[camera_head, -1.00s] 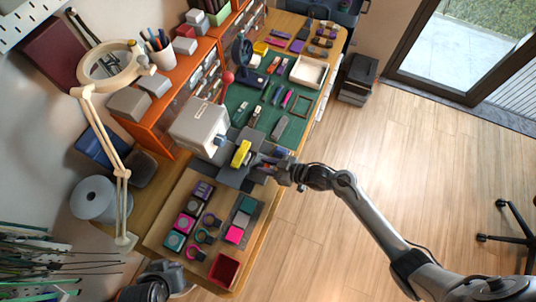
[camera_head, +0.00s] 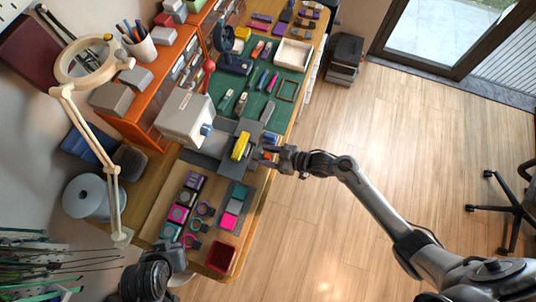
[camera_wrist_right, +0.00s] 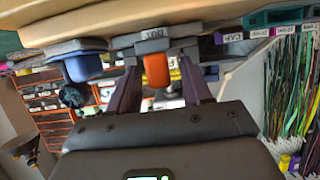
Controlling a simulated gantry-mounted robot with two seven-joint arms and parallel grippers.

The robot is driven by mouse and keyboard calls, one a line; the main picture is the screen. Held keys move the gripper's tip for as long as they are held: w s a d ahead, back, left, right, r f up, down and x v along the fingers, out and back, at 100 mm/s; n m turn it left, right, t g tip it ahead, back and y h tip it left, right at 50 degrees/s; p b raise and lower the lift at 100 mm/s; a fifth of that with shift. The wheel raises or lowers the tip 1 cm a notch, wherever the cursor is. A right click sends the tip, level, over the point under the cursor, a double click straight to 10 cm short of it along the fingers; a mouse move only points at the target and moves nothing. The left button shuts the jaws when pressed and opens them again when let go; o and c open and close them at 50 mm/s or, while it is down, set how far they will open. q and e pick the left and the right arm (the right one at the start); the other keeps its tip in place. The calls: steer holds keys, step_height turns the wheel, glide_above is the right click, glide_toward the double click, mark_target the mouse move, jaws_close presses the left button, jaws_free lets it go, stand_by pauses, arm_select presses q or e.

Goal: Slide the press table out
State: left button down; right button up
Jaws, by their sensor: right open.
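The press is a pale grey box (camera_head: 184,117) with a red-knobbed lever (camera_head: 208,66). Its dark grey press table (camera_head: 203,160) lies at the front, with a yellow block (camera_head: 241,146) on top. My right gripper (camera_head: 270,154) is at the front edge of the press table. In the right wrist view its two dark fingers (camera_wrist_right: 160,85) are open, one on each side of an orange tab (camera_wrist_right: 157,70) hanging below a grey labelled plate (camera_wrist_right: 152,42). I cannot tell whether the fingers touch the tab.
A blue tab (camera_wrist_right: 83,67) hangs beside the orange one. A green mat (camera_head: 238,82) with tools lies beyond the press. A board with coloured pieces and a red tray (camera_head: 221,257) lie nearer. The wooden floor (camera_head: 350,230) is open to the right.

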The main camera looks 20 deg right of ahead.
steer(key=p+v, duration=0.1)
steer(key=v, duration=0.9)
steer(key=shift+s+d+r, duration=0.15)
steer(key=shift+d+r, duration=0.1)
steer(key=shift+d, duration=0.05)
